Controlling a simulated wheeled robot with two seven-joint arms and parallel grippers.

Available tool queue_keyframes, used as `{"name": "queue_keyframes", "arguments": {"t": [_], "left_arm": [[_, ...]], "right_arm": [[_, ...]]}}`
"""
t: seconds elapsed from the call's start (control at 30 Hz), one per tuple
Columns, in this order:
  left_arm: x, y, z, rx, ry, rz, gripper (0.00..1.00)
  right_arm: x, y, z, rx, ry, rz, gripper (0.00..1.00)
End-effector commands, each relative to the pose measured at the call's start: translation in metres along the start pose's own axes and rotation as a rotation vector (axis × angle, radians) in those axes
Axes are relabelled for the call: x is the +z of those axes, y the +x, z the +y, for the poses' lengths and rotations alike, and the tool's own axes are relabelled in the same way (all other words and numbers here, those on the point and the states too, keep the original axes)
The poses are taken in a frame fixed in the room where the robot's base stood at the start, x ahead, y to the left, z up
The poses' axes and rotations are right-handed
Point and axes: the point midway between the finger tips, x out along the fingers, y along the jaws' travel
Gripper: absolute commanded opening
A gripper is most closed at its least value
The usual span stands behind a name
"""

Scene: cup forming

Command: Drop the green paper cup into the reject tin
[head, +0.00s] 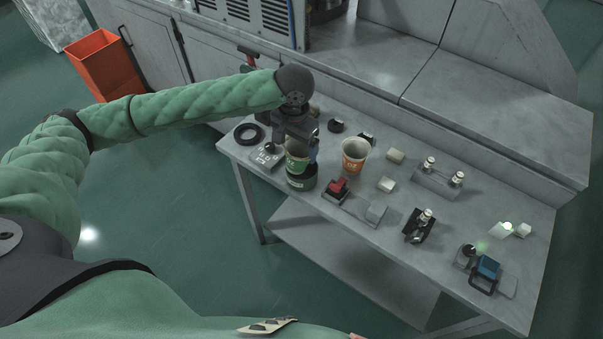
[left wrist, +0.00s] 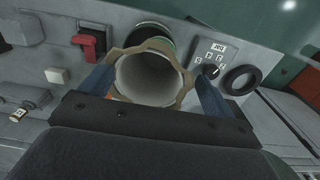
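The green paper cup (head: 297,161) is in my left gripper (head: 300,150), over the near left part of the table. In the left wrist view, the cup (left wrist: 149,76) shows its pale inside and brownish wavy rim, with the left gripper's fingers (left wrist: 154,92) close against both sides. A dark round tin with a green band (head: 301,183) stands just below the cup in the head view; its rim (left wrist: 152,32) shows partly behind the cup in the wrist view. I cannot see whether cup and tin touch. My right gripper is out of view.
An orange paper cup (head: 354,156) stands right of the green one. A red switch (head: 338,187), a dial panel (head: 266,155) and a black ring (head: 249,134) are nearby. Small holders and blocks fill the table's right. An orange bin (head: 103,62) stands on the floor.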

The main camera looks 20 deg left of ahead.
Motion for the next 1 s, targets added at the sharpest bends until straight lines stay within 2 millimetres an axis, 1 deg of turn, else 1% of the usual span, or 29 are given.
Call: {"name": "queue_keyframes", "arguments": {"t": [0.17,0.27,0.33,0.43,0.6,0.7,0.83,1.0], "left_arm": [[0.000,0.000,0.000,0.000,0.000,0.000,0.89],[0.000,-0.004,0.000,0.001,0.000,0.001,0.89],[-0.001,-0.010,0.000,0.000,0.000,0.002,0.89],[-0.001,-0.023,0.000,0.001,0.001,0.003,0.89],[-0.001,-0.050,0.000,-0.001,0.001,0.003,0.89],[-0.001,-0.063,0.000,0.000,0.000,0.002,0.89],[-0.001,-0.074,0.000,0.001,0.000,0.001,0.89],[0.000,-0.078,0.000,0.000,-0.001,0.000,0.89]], "right_arm": [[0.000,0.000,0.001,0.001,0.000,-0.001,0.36],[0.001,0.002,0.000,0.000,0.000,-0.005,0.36],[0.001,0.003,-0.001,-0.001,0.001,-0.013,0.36],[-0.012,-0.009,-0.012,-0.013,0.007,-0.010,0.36],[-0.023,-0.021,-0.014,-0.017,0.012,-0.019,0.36],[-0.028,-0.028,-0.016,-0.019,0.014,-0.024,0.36],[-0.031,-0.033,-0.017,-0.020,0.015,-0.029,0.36],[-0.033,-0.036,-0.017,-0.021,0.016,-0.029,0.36]]}}
